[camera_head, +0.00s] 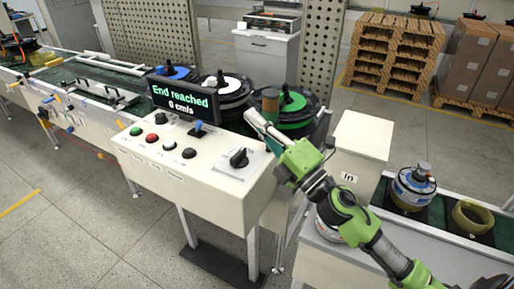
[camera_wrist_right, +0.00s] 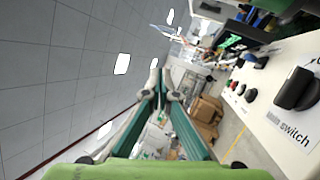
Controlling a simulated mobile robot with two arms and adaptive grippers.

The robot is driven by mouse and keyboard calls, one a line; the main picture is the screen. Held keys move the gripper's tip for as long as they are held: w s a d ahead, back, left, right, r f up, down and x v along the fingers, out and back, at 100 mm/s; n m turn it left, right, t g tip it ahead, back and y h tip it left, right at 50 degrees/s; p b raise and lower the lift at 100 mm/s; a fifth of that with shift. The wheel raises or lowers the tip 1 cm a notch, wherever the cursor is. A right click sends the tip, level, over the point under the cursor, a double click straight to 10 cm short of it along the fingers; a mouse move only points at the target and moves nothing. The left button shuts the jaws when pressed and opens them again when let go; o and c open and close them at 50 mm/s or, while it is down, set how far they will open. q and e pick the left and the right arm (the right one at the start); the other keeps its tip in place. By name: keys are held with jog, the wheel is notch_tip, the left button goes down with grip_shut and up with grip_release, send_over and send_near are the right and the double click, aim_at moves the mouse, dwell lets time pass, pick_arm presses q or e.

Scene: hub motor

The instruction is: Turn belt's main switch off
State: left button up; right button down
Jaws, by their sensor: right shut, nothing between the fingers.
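The main switch (camera_head: 239,158) is a black rotary knob on a pale plate at the right end of the white control box (camera_head: 215,175). In the right wrist view the knob (camera_wrist_right: 297,89) is at the right edge, above the printed words "Main switch". My right gripper (camera_head: 254,117) is shut and empty, raised behind and right of the knob and apart from it. Its closed fingers (camera_wrist_right: 161,88) point past the switch in the wrist view. My left gripper is in neither view.
The box also carries a display (camera_head: 183,98) reading "End reached 0 cm/s", a red button (camera_head: 152,138), a green button (camera_head: 136,131), black knobs and a blue joystick (camera_head: 199,127). Wheel hubs (camera_head: 292,103) stand behind the box. A white block marked "In" (camera_head: 362,137) is to the right.

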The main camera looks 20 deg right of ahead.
jog(key=a+f+n+g+y, duration=0.25)
jog(key=n+g, duration=0.25)
jog(key=n, duration=0.3)
jog(key=a+f+n+g+y, duration=0.1)
jog(key=n+g+y, duration=0.2)
jog(key=n+g, duration=0.35)
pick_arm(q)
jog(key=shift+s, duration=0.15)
pick_arm(e)
jog(key=d+f+n+g+h, duration=0.1)
jog(key=d+f+n+h, duration=0.1)
jog(key=d, duration=0.5)
jog(key=d+f+n+g+h, duration=0.1)
jog(key=d+f+n+h, duration=0.2)
jog(key=d+f+h, duration=0.1)
jog(key=d+h, duration=0.1)
jog(key=d, duration=0.1)
jog(key=shift+d+f+h, duration=0.35)
jog(key=shift+f, duration=0.05)
jog(key=shift+w, duration=0.1)
